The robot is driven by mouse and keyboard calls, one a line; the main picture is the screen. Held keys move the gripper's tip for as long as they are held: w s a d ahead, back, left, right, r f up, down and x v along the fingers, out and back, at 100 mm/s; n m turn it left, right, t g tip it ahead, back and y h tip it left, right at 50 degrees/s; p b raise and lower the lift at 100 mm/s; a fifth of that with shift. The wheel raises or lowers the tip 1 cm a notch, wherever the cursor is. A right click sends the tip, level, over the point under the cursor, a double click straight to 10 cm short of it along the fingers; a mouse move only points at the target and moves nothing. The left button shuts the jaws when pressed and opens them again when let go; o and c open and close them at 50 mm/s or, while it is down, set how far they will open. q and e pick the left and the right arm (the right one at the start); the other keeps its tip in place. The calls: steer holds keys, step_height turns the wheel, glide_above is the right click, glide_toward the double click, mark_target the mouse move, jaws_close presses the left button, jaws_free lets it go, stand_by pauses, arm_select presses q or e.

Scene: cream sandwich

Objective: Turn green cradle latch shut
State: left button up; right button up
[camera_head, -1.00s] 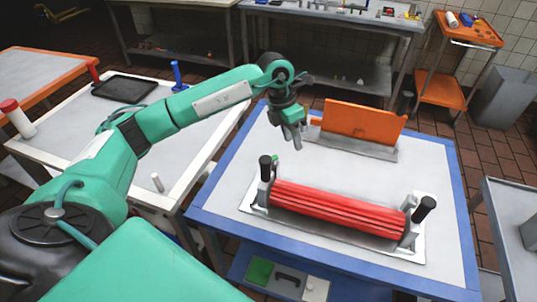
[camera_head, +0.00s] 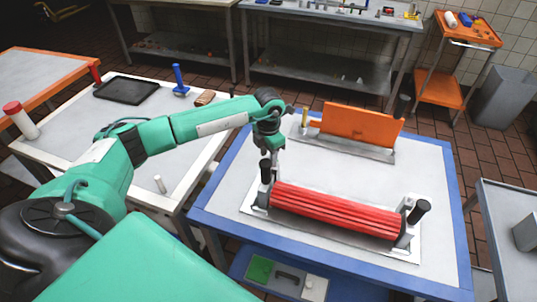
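A cradle with a grey base plate (camera_head: 330,238) stands on the blue-edged table, holding a bundle of red ribbed rollers (camera_head: 335,212). A black knob (camera_head: 265,170) stands at its left end and another (camera_head: 420,209) at its right end. My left gripper (camera_head: 271,160) points down right at the left end of the cradle, beside or just behind the left knob. Its fingers are small and partly hidden, so their opening is unclear. The green latch is hidden behind my gripper. My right gripper is out of view.
The table surface (camera_head: 229,193) left of the cradle is clear. A white table (camera_head: 110,122) stands further left.

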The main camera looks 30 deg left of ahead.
arm_select(q)
steer(key=shift+f, duration=0.9)
steer(key=shift+c, duration=0.4)
jaws_close()
steer(key=shift+d+n, duration=0.1)
steer(key=shift+n, duration=0.2)
steer(key=n, duration=0.1)
steer(key=n+b, duration=0.1)
steer(key=shift+s+d+n, duration=0.1)
steer(key=shift+d+n, duration=0.15)
steer(key=shift+n, duration=0.05)
steer(key=shift+d+n+b, duration=0.2)
steer(key=shift+n+b, duration=0.2)
steer(key=shift+n, duration=0.6)
steer(key=shift+d+n+b, duration=0.2)
steer(key=shift+n+b, duration=0.15)
steer(key=shift+n, duration=0.65)
steer(key=shift+r, duration=0.1)
